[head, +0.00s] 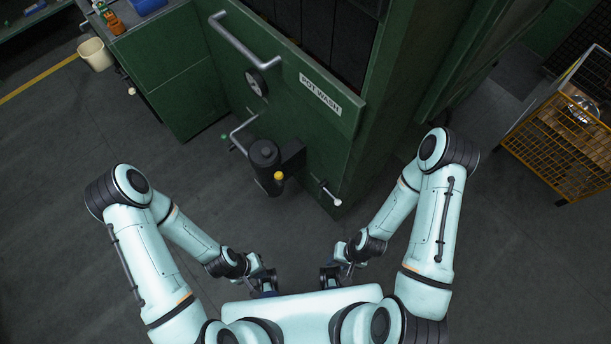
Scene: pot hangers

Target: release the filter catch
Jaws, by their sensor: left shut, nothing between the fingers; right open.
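A dark cylindrical canister (264,156), which looks like the filter, is mounted low on the front of the green pot wash machine (300,122). A yellow knob (278,176) sits on its near side; I cannot tell whether this is the catch. A small lever with a white tip (332,195) sticks out to the right of the canister. My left gripper (266,284) is shut and empty, low in front of my body. My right gripper (330,277) is open and empty to its right. Both are well apart from the machine.
A grey bar handle (245,47) and a round gauge (256,82) are on the machine above the canister. A bent pipe (240,130) runs left of it. A yellow wire cage (565,140) stands at right, a pale bucket (95,54) at upper left. The floor between is clear.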

